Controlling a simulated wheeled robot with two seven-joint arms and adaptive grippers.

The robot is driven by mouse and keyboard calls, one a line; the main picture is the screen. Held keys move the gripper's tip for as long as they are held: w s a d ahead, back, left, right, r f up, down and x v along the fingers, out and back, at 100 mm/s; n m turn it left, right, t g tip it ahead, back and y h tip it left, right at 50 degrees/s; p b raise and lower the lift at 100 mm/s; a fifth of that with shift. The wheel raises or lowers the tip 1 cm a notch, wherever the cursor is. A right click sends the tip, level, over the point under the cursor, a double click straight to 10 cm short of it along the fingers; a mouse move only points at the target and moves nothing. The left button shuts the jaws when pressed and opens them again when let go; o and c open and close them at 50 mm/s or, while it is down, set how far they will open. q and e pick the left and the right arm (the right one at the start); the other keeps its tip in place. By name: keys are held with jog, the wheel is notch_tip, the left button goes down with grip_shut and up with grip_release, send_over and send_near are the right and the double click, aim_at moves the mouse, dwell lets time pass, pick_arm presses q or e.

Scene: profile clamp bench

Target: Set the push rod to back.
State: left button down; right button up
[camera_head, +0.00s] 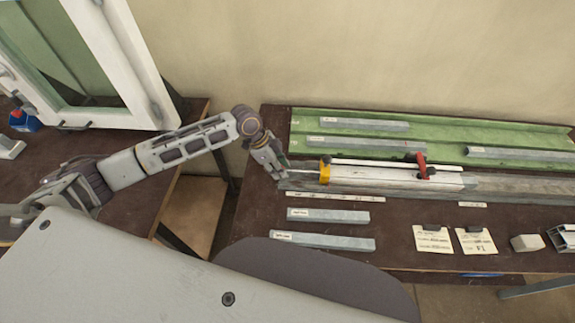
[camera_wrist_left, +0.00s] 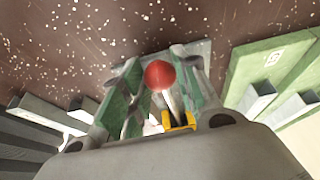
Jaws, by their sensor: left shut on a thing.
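The push rod (camera_head: 304,174) shows in the head view as a thin bright rod at the left end of the white clamp (camera_head: 395,176), coming out of its yellow end block (camera_head: 325,172). In the left wrist view the rod has a red ball knob (camera_wrist_left: 160,75), and part of the yellow block (camera_wrist_left: 179,121) shows below it. My left gripper (camera_head: 281,171) is at the rod's left end, shut on the rod, with its fingers on either side of the knob in the wrist view. The fingers hide the knob in the head view. My right gripper is out of view.
A red lever (camera_head: 424,168) stands up on the clamp. Grey bars (camera_head: 328,216) lie in front of it and others (camera_head: 365,124) on the green tray (camera_head: 470,125) behind. Two cards (camera_head: 432,240) lie at the front right. A window frame (camera_head: 130,60) stands at left.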

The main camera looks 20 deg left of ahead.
pick_arm(q)
jog(key=a+p, duration=0.1)
jog(key=a, duration=0.1)
jog(key=s+a+p, duration=0.1)
jog(key=a, duration=0.1)
jog(key=shift+a, duration=0.95)
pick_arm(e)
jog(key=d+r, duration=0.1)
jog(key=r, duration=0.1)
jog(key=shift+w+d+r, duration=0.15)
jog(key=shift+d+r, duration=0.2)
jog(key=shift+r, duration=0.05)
pick_arm(q)
jog(key=c, duration=1.1)
grip_release()
jog(key=shift+s, duration=0.1)
jog(key=shift+o, duration=0.2)
jog(key=v, duration=1.2)
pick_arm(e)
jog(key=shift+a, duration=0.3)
pick_arm(q)
jog(key=shift+d, duration=0.15)
